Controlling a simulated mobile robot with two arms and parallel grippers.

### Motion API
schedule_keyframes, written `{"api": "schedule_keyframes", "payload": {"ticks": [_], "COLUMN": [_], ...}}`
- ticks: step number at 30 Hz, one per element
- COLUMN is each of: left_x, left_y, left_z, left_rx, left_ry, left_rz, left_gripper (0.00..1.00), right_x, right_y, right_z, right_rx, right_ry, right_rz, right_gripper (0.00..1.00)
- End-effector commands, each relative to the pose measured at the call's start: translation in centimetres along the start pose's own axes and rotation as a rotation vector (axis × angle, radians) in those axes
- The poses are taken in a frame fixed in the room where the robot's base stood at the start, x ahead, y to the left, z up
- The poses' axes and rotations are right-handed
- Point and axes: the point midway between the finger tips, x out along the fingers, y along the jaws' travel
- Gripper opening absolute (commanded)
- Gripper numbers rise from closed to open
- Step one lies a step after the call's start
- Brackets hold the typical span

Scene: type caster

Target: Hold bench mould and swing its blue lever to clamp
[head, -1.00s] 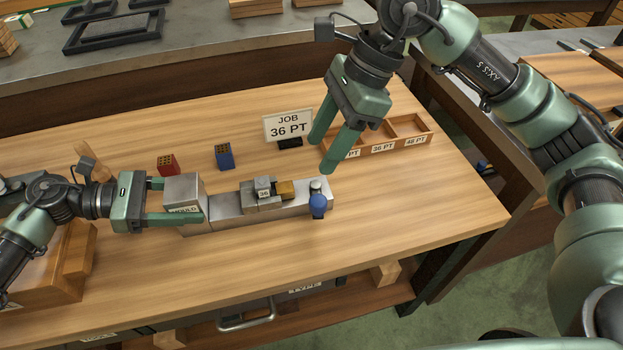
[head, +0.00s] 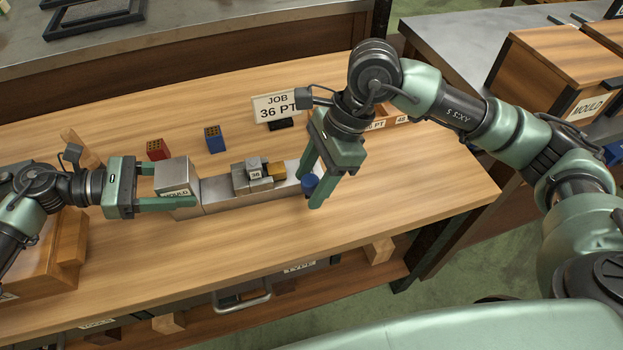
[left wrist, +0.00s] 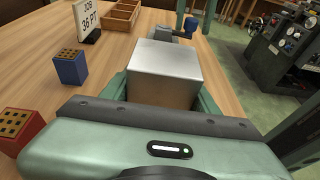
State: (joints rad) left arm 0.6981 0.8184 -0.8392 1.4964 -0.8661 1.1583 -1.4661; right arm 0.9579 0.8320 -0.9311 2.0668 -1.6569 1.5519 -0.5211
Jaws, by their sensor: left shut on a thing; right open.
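The bench mould (head: 219,195) is a long grey metal bar on the wooden table, with a block labelled MOULD at its left end. My left gripper (head: 172,188) is shut on that end block, which also fills the left wrist view (left wrist: 165,72) between the fingers. The blue lever (head: 310,181) stands at the mould's right end, its knob partly hidden by a finger. My right gripper (head: 312,182) is open, pointing down, its fingers on either side of the blue knob. Whether they touch it I cannot tell. A grey block marked 36 (head: 255,174) sits on the mould.
A JOB 36 PT sign (head: 275,107) stands behind the mould. A red block (head: 158,149) and a blue block (head: 214,139) with holes are behind it. A compartment tray (head: 383,123) is partly hidden by my right arm.

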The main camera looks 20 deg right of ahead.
Motion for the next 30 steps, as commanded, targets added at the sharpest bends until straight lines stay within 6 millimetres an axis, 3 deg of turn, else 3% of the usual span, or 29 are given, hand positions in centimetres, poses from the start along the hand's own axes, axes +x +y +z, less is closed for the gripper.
{"api": "schedule_keyframes", "payload": {"ticks": [8, 14, 30], "left_x": [0.15, 0.17, 0.13], "left_y": [-0.19, -0.2, -0.1], "left_z": [-0.64, -0.65, -0.69], "left_rx": [-0.005, -0.005, -0.008], "left_ry": [0.009, 0.009, 0.009], "left_rz": [-0.004, -0.004, 0.0], "left_gripper": [0.18, 0.18, 0.18], "right_x": [0.25, 0.23, -0.02], "right_y": [-0.04, -0.01, 0.23], "right_z": [-0.03, -0.03, -0.75], "right_rx": [0.0, 0.0, -0.109], "right_ry": [0.0, 0.0, 0.001], "right_rz": [-0.001, 0.0, 0.05], "right_gripper": [0.52, 0.02, 0.0]}}
